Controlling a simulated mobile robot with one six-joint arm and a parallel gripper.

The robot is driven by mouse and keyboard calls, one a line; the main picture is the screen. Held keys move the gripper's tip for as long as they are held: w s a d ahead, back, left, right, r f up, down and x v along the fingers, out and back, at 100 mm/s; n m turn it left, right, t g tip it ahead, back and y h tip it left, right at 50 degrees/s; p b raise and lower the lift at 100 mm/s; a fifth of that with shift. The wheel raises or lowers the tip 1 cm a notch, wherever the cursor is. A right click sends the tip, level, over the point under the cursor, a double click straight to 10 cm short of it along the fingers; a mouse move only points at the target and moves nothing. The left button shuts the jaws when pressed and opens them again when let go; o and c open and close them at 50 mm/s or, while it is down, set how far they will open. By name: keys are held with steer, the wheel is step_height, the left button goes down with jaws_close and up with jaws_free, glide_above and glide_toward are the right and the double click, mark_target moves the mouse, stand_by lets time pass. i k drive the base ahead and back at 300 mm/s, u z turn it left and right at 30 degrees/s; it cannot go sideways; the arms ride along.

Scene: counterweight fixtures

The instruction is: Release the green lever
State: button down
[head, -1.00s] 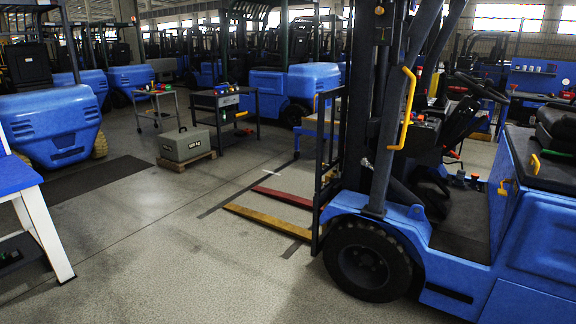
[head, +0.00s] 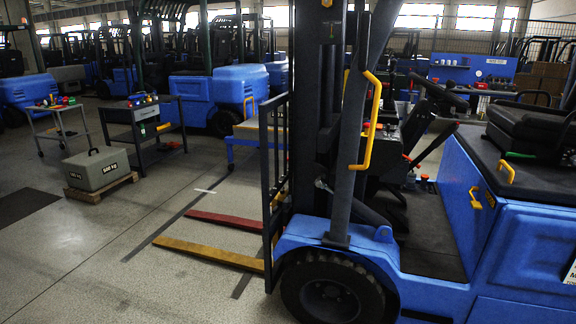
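A short green lever (head: 519,155) lies nearly level on the dark top of the blue forklift (head: 440,280), beside the black seat (head: 535,130). It is small in the head view, and its pivot cannot be made out. A yellow handle (head: 506,171) stands just in front of it. My gripper is not in view.
The mast and a yellow grab bar (head: 372,120) rise at the forklift's front. Its forks, one yellow (head: 205,252) and one red (head: 225,220), lie low over the floor. A grey weight (head: 97,169) sits on a pallet at left. The floor at lower left is clear.

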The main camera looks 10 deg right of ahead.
mark_target(534, 156)
steer(key=z, duration=0.5)
steer(key=i, duration=1.3)
steer(key=z, duration=0.4)
